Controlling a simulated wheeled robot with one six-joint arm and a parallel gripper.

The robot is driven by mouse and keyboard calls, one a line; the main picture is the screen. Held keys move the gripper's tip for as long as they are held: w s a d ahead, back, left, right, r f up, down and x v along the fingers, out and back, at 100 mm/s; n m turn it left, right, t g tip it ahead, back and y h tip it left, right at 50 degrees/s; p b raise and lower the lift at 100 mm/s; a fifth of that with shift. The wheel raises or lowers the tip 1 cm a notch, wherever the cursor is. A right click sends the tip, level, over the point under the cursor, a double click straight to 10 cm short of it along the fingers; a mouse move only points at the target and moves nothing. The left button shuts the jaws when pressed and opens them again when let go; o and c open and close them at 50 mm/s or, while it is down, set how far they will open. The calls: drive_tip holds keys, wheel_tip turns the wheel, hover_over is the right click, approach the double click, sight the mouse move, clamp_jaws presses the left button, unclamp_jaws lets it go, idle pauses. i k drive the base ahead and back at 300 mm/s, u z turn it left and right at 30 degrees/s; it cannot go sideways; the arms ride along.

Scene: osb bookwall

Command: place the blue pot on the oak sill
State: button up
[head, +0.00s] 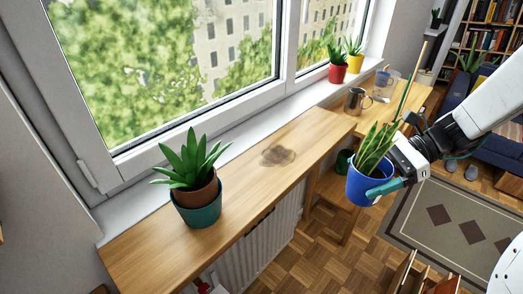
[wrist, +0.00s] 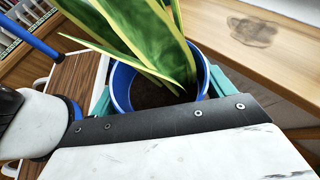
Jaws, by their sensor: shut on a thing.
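The blue pot (head: 366,187) holds a tall plant with yellow-edged green leaves. My gripper (head: 376,190) is shut on the pot and holds it upright in the air, to the right of the oak sill (head: 240,219). In the wrist view the blue pot (wrist: 123,84) sits between the teal fingers, with dark soil inside and leaves leaning up. The oak sill (wrist: 220,40) runs along the upper right of the wrist view. It bears a dark stain in both views.
A spiky plant in a teal pot (head: 198,213) stands on the sill's near half. A metal mug (head: 356,101) and a glass jar (head: 384,84) stand further back. Red (head: 337,73) and yellow (head: 355,63) pots stand by the window. The sill's middle around the stain (head: 278,155) is clear.

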sight(315, 126)
drive_tip(key=u, duration=0.05)
drive_tip(key=i, duration=1)
drive_tip(key=u, duration=0.05)
